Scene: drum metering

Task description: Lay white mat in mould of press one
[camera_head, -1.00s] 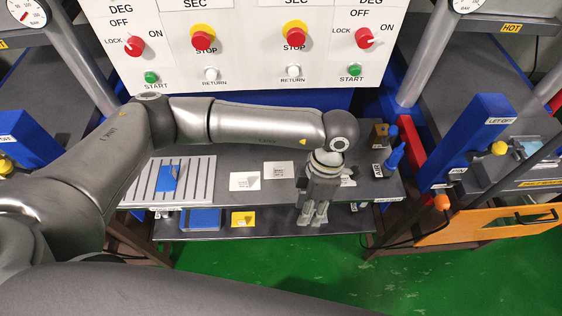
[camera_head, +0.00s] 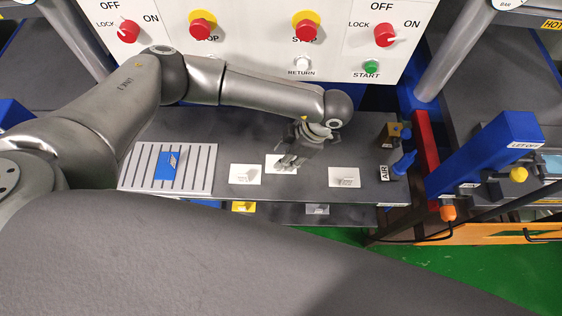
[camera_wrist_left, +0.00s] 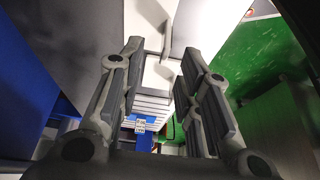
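Three white mats lie in a row on the grey bench: the left mat (camera_head: 245,174), the middle mat (camera_head: 273,160) and the right mat (camera_head: 345,178). Small upright tabs show on them. My left gripper (camera_head: 287,163) is over the middle mat and partly hides it; I cannot tell whether its tips touch. In the left wrist view, my left gripper (camera_wrist_left: 159,48) has its two fingers spread apart, with white mat surfaces (camera_wrist_left: 154,76) and upright grey tabs between and beyond them. My right gripper is not in view. The mould of press one cannot be made out.
A slatted rack (camera_head: 140,170) holds a blue piece (camera_head: 168,166) at the left. Blue fittings (camera_head: 404,163) stand at the bench's right end. A lower shelf carries a yellow piece (camera_head: 243,207). A white control panel (camera_head: 250,50) with knobs is behind.

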